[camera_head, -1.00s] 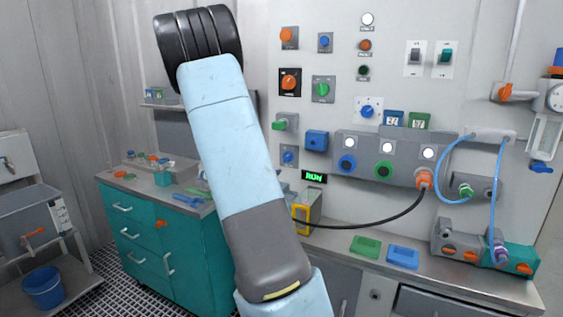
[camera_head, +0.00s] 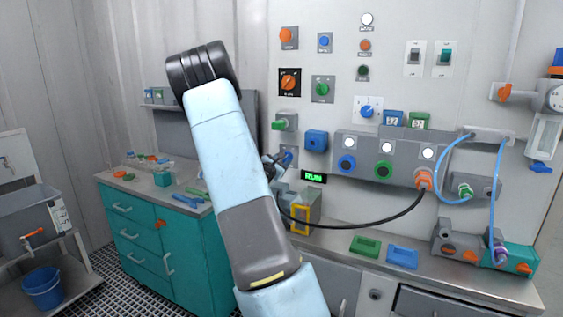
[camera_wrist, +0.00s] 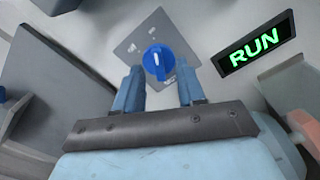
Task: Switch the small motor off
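A blue rotary knob (camera_wrist: 158,62) sits on a small grey wall plate (camera_wrist: 136,48) in the wrist view. A black display (camera_wrist: 255,47) to its right reads RUN in green; it also shows in the head view (camera_head: 313,177). My gripper (camera_wrist: 159,72) is open, one finger on each side of the knob's near edge. I cannot tell whether the fingers touch the knob. In the head view my gripper (camera_head: 280,160) is at the wall left of the display, partly hidden behind my arm, and hides most of the plate.
A blue block (camera_head: 316,140) and a green-handled switch (camera_head: 285,122) are on the wall above the gripper. A yellow-framed box (camera_head: 301,217) stands on the bench below. Green (camera_head: 365,246) and blue trays (camera_head: 402,256) lie right.

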